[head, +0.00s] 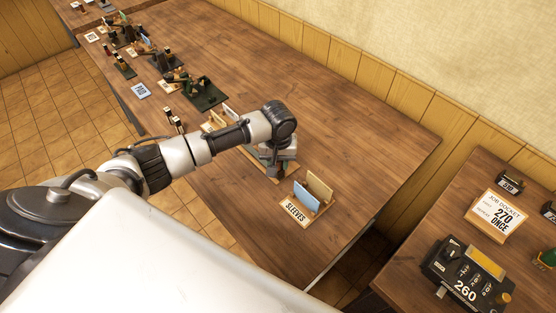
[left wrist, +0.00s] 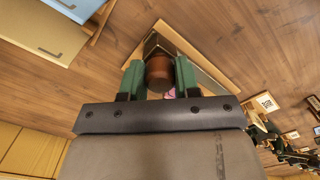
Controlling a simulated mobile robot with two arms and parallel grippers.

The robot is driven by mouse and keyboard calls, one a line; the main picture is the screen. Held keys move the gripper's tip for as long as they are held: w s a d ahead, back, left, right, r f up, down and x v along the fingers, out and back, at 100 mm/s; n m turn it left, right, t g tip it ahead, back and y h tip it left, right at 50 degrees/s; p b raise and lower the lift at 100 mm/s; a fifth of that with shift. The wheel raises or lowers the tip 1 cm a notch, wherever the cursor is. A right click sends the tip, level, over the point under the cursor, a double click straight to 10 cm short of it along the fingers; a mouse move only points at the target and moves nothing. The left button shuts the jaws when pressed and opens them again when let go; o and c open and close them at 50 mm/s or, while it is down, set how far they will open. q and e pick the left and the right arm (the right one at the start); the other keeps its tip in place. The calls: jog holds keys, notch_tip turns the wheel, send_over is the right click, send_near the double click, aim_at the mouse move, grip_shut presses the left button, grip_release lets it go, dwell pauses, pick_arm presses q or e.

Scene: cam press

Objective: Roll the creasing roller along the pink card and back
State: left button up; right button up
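My left gripper (head: 276,172) points down at a wooden board on the long table in the head view, and my wrist covers much of it. In the left wrist view its two green fingers (left wrist: 160,77) stand on both sides of a brown rounded handle, seemingly the creasing roller (left wrist: 160,73), and appear closed on it. A dark, angled part shows just beyond the handle. A small patch of the pink card (left wrist: 170,92) shows beside the right finger; the rest is hidden. My right gripper is in neither view.
A "SLEEVES" holder (head: 294,212) with blue and tan sleeves stands just right of the gripper. Several small stations line the table's left side. A side table at right carries a job docket (head: 498,214) and a "260" device (head: 468,276). The table's far side is clear.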

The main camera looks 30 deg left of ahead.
pick_arm(q)
grip_shut()
jog(key=a, duration=0.2)
jog(key=w+a, duration=0.1)
jog(key=a, duration=0.1)
jog(key=w+a, duration=0.1)
jog(key=a, duration=0.2)
jog(key=shift+w+p, duration=0.2)
jog(key=shift+p, duration=0.15)
jog(key=w+a, duration=0.1)
jog(key=a, duration=0.2)
jog(key=w+a+b, duration=0.1)
jog(key=a, duration=0.2)
jog(key=w+a+b, duration=0.1)
jog(key=a, duration=0.2)
jog(key=shift+w+a, duration=0.1)
jog(key=shift+w, duration=0.05)
jog(key=shift+a+r, duration=0.1)
jog(key=shift+o, duration=1)
grip_release()
jog(key=o, duration=0.4)
jog(key=shift+a, duration=0.15)
